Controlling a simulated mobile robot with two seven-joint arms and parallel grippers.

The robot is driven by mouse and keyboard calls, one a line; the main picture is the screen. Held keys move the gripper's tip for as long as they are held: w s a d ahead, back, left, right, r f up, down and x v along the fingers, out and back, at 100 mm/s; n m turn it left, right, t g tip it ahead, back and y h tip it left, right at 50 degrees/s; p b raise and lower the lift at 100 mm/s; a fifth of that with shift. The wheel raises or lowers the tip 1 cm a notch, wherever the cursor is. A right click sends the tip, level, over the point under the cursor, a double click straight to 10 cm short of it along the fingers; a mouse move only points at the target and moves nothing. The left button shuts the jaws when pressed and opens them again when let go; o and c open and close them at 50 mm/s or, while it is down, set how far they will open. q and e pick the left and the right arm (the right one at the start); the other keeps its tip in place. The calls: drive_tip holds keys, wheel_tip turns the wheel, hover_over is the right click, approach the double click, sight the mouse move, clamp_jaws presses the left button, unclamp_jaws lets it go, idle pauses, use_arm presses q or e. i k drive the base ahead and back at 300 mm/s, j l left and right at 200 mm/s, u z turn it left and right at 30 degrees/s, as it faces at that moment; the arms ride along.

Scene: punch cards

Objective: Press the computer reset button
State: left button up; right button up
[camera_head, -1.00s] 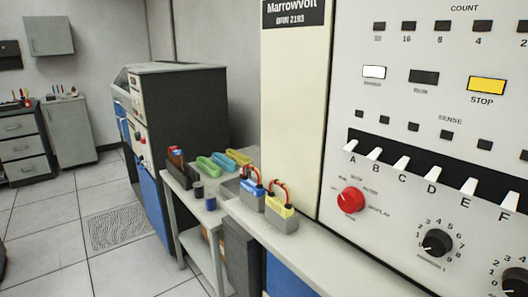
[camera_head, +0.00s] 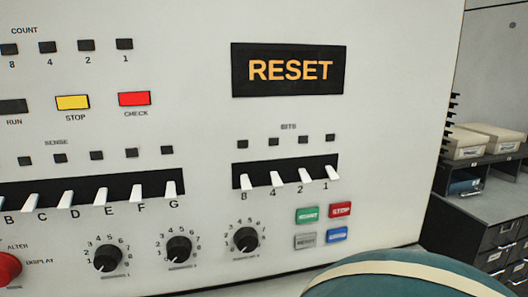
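The computer's pale front panel (camera_head: 200,70) fills most of the view. A black sign (camera_head: 288,69) on it reads RESET in orange letters. Low on the right of the panel is a cluster of small push buttons: a green one (camera_head: 307,215), a red one marked STOP (camera_head: 340,209), a grey one (camera_head: 305,241) and a blue one (camera_head: 337,235). The labels on the green, grey and blue buttons are too small to read surely. Neither of my grippers is in view.
Left of the buttons are black dials (camera_head: 246,239), a row of white switches (camera_head: 248,181) and a red knob (camera_head: 8,267). A yellow STOP light (camera_head: 72,102) and a red CHECK light (camera_head: 134,98) sit higher. Dark drawers (camera_head: 495,240) stand at the right.

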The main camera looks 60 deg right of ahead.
sight(309, 240)
drive_tip(key=z, duration=1.6)
